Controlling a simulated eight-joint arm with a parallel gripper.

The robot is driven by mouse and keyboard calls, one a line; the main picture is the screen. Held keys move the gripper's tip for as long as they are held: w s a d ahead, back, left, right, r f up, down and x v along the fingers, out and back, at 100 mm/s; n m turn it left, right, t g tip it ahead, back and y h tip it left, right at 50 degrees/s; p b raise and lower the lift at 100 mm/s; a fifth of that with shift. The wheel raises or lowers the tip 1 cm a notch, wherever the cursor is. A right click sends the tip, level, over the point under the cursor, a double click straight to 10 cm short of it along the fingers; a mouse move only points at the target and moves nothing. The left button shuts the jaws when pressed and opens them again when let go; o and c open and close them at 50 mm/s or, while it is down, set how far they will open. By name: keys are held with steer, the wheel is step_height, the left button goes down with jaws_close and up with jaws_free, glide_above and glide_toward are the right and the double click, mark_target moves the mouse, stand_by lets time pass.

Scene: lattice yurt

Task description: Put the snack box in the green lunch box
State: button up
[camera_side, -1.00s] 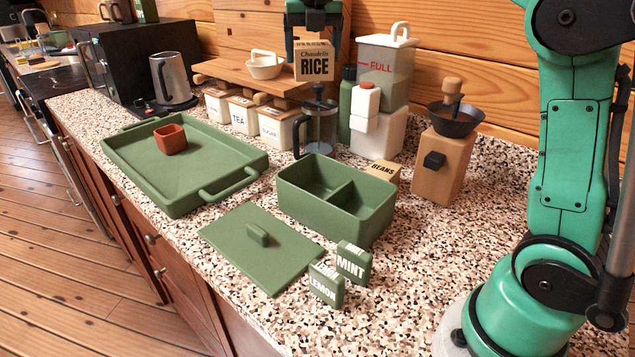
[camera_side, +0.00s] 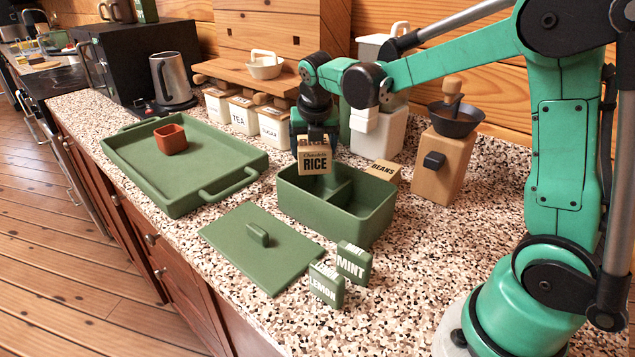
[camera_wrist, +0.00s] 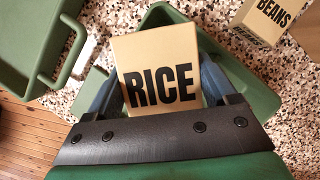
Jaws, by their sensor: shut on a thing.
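The snack box is a tan box marked RICE (camera_side: 314,158), held over the left compartment of the green lunch box (camera_side: 345,229). In the wrist view the RICE box (camera_wrist: 158,62) fills the middle, between my two fingers. My gripper (camera_side: 314,138) is shut on it from above. The lunch box is open, with a divider making two compartments. Its rim also shows behind the RICE box in the wrist view (camera_wrist: 255,85). The box's lower edge looks near rim height; I cannot tell whether it is inside. The green lid (camera_side: 240,262) lies flat in front of the lunch box.
A wooden grinder (camera_side: 445,165) is to the right. MINT (camera_side: 353,262) and LEMON (camera_side: 326,285) packets stand in front. A green tray (camera_side: 185,185) with a red-brown cup (camera_side: 170,139) is at left.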

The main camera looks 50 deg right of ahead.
steer(key=shift+f, duration=0.3)
steer(key=shift+f, duration=0.1)
steer(key=shift+f, duration=0.4)
steer(key=shift+f, duration=0.1)
steer(key=o, duration=1.3)
steer(key=shift+c, duration=0.2)
